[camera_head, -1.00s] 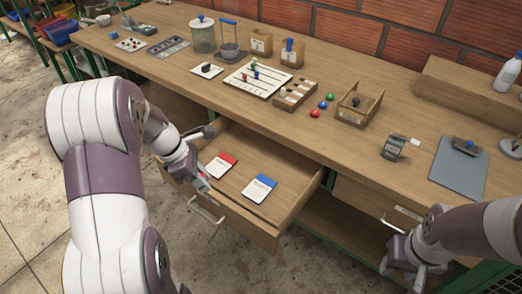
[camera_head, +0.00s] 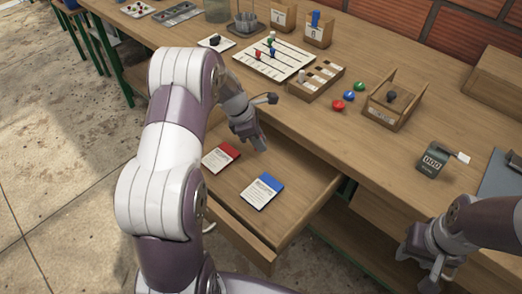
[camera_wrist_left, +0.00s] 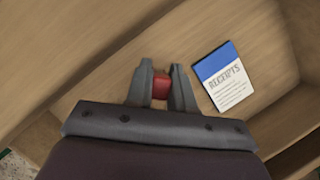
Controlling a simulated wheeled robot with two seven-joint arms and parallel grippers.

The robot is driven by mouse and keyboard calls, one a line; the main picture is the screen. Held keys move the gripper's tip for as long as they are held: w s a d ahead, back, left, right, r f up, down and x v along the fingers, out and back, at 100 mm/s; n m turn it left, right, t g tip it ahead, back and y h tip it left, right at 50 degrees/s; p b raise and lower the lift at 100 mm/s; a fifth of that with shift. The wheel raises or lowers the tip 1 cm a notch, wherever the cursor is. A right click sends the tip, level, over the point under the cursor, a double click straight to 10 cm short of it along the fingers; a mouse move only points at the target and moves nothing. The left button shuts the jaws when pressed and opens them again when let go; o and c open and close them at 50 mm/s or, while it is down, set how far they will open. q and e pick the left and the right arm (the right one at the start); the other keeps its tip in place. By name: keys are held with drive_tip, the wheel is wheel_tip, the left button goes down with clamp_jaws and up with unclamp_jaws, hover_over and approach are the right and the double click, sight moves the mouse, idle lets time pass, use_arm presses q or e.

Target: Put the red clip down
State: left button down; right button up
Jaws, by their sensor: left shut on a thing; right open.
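The red clip (camera_wrist_left: 161,86) shows between the fingertips of my left gripper (camera_wrist_left: 160,84) in the left wrist view. My left gripper (camera_head: 254,142) is shut on it and hangs over the rear part of the open drawer (camera_head: 240,237), behind the red-topped card. In the head view the clip is hidden by the gripper. A red-topped white card (camera_head: 221,158) and a blue-topped white card (camera_head: 262,191) lie in the drawer. The blue one shows in the left wrist view, marked RECEIPTS (camera_wrist_left: 222,76). My right gripper (camera_head: 432,283) is open and empty at the lower right.
The wooden workbench (camera_head: 300,130) edge is just behind my left gripper. The drawer's right part is bare.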

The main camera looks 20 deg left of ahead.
sight(266, 158)
use_arm(q)
drive_tip(key=shift+w+d+f, duration=0.15)
drive_tip(key=shift+w+f, duration=0.1)
drive_tip(key=shift+f, duration=0.05)
wheel_tip(266, 158, down, 4)
drive_tip(key=shift+r+b, duration=0.1)
drive_tip(key=shift+b, duration=0.6)
drive_tip(key=shift+s, duration=0.1)
drive_tip(key=c, duration=1)
unclamp_jaws()
